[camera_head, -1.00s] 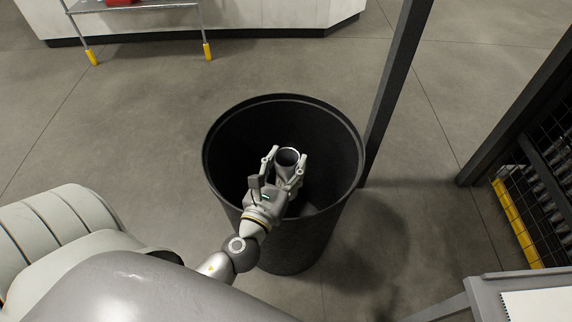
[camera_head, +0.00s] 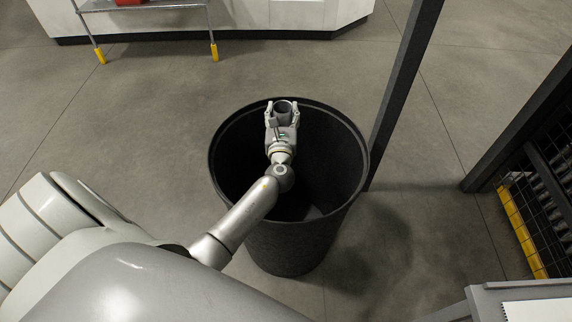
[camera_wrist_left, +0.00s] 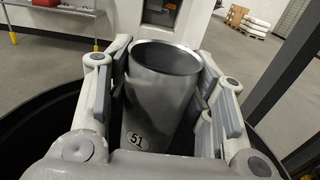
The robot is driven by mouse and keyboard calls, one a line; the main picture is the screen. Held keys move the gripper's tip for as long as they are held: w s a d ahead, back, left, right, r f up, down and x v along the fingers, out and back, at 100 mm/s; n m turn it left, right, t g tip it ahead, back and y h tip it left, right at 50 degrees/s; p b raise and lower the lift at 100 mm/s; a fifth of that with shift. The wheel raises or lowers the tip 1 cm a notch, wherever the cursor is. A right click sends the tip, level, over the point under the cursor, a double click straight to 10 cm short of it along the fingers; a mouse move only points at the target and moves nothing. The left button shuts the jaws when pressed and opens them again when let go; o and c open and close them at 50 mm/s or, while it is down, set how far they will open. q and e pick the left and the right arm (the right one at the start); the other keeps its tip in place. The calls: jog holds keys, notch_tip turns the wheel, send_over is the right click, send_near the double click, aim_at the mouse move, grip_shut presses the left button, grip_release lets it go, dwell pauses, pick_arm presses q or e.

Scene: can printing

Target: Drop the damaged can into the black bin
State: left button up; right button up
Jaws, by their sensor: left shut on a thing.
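The black bin (camera_head: 345,165) stands on the floor in the middle of the head view, its open mouth facing up. My left gripper (camera_head: 283,112) is over the far part of the bin's mouth. It is shut on a grey metal can (camera_head: 285,106). In the left wrist view the can (camera_wrist_left: 160,95) is upright between the two fingers, open at the top, with a round "51" label low on its side. The bin's dark rim (camera_wrist_left: 40,120) shows below the can there. My right gripper is not in view.
A dark post (camera_head: 400,90) rises just right of the bin. A dark mesh frame (camera_head: 540,190) with a yellow strip is at the right. A grey stand (camera_head: 500,300) with paper is at lower right. The floor left of the bin is clear.

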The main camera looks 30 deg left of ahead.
pick_arm(q)
jog(key=shift+f+b, duration=1.95)
jog(key=shift+f, duration=0.4)
jog(key=o, duration=0.8)
jog(key=v, duration=1.2)
jog(key=shift+s, duration=0.1)
